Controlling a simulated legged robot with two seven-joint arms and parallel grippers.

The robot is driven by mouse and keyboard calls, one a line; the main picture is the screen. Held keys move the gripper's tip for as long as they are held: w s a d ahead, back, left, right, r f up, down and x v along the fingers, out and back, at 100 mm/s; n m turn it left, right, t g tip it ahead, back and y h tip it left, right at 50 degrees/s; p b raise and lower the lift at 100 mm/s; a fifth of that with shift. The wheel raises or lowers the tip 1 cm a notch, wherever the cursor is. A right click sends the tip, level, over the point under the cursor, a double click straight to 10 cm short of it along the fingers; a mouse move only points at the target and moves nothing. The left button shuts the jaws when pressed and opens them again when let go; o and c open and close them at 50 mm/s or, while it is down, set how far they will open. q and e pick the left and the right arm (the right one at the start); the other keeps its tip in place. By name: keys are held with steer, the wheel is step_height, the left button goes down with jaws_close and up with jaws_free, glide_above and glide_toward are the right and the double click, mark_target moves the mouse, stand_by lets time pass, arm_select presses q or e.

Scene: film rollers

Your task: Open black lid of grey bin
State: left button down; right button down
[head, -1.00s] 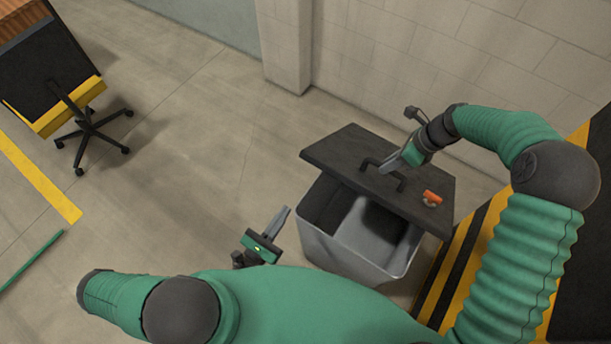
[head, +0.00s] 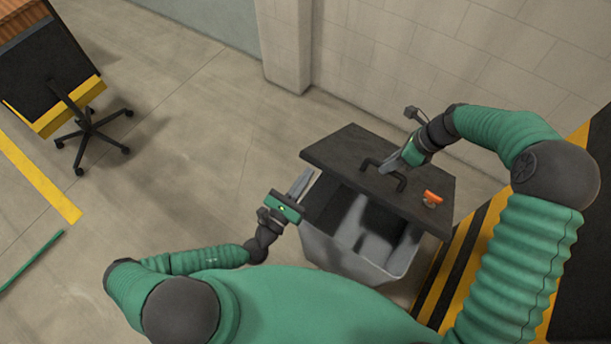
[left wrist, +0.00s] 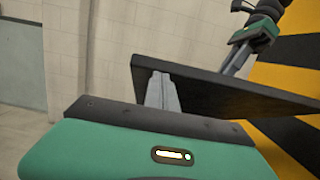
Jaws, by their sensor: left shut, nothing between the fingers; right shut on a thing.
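The grey bin (head: 352,249) stands on the floor, its near part uncovered so the inside shows. The black lid (head: 345,153) lies over the far part of the bin, shifted back and tilted. It also shows in the left wrist view (left wrist: 217,92). My right gripper (head: 386,169) is shut on the lid's black handle (head: 400,183). My left gripper (head: 304,181) is shut and empty at the lid's left edge, above the bin's left side. In the left wrist view its fingers (left wrist: 161,85) overlap the lid's edge; I cannot tell whether they touch.
An orange object (head: 432,197) sits on the lid's right part. A concrete wall (head: 430,70) with a pillar (head: 284,45) stands behind the bin. Yellow and black floor stripes (head: 455,262) lie to the right. An office chair (head: 88,130) stands far left; the floor between is clear.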

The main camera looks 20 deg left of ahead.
steer(key=shift+w+d, duration=0.2)
arm_select(q)
steer(key=shift+w+d+r, duration=0.1)
steer(key=shift+w+r, duration=0.25)
steer(key=shift+r, duration=0.25)
steer(key=shift+w+d+r, duration=0.1)
steer(key=shift+w+r, duration=0.2)
steer(key=shift+r, duration=0.25)
arm_select(e)
steer(key=shift+s, duration=0.1)
arm_select(q)
steer(key=shift+w+r, duration=0.1)
steer(key=shift+w, duration=0.05)
arm_select(e)
steer(key=shift+s+a+f, duration=0.15)
steer(key=shift+f, duration=0.1)
steer(key=c, duration=1.7)
jaws_free()
steer(key=o, duration=0.4)
arm_select(q)
steer(key=shift+w+f, duration=0.1)
steer(key=shift+f, duration=0.1)
arm_select(e)
steer(key=shift+w+r, duration=0.1)
steer(key=shift+w, duration=0.1)
